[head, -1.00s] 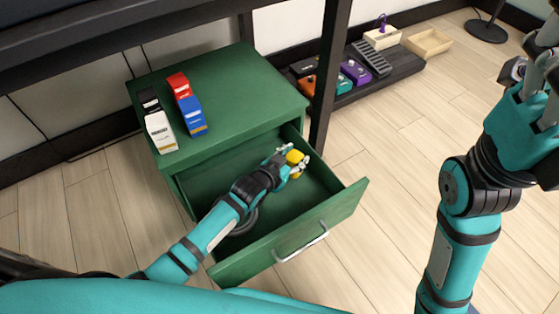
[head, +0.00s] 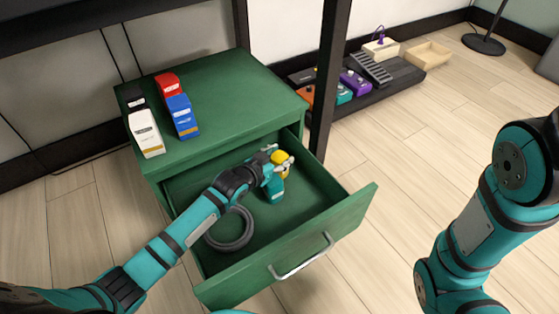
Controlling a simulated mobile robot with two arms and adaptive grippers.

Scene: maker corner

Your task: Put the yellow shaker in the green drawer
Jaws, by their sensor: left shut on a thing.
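The green drawer (head: 345,221) is pulled open from the green cabinet. My left gripper (head: 279,164) is inside the drawer's outline, towards its back right, and is shut on the yellow shaker (head: 281,157). The fingers cover part of the shaker, and I cannot tell whether it touches the drawer floor.
A grey coil (head: 231,229) lies in the drawer under my left arm. A black table leg (head: 328,75) rises beside the cabinet. Pedals stand on a dark board (head: 400,81) behind.

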